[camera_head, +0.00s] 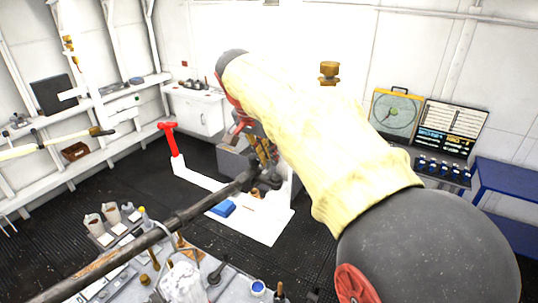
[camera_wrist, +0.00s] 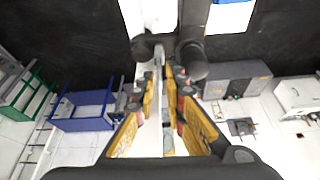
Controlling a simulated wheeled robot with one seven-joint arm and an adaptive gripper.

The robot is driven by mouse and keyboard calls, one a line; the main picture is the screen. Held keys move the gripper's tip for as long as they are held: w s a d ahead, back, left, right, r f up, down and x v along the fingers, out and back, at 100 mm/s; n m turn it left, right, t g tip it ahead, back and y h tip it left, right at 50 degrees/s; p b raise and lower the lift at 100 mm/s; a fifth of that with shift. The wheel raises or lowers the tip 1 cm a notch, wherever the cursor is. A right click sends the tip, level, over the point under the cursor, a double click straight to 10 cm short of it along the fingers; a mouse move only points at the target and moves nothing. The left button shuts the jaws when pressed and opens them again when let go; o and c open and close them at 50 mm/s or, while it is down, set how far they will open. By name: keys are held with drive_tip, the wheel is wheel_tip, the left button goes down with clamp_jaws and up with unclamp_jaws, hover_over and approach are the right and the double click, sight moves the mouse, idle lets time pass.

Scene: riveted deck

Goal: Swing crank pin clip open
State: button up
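My gripper (camera_head: 262,158) is low over the white base, at the far end of a long dark bar (camera_head: 190,214). In the wrist view my gripper (camera_wrist: 166,82) has its yellow-sided fingers close together, with a narrow pale strip between them. A dark rounded crank joint (camera_wrist: 191,58) lies just beyond the fingertips; in the head view the joint (camera_head: 268,180) sits beside my gripper. I cannot make out a separate clip on it. I cannot tell whether the fingers touch the strip or hold anything. My sleeved arm covers part of the area.
A red T-shaped handle (camera_head: 170,138) stands at the left of the white base (camera_head: 262,222). A cluttered bench (camera_head: 205,272) is at the front.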

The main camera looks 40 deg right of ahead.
drive_tip(key=shift+f, duration=0.1)
drive_tip(key=shift+w, duration=0.1)
drive_tip(key=shift+c, duration=0.3)
clamp_jaws()
drive_tip(key=shift+f, duration=0.1)
drive_tip(key=shift+n+b, duration=0.5)
drive_tip(key=shift+b, duration=0.1)
drive_tip(key=shift+o, duration=0.3)
unclamp_jaws()
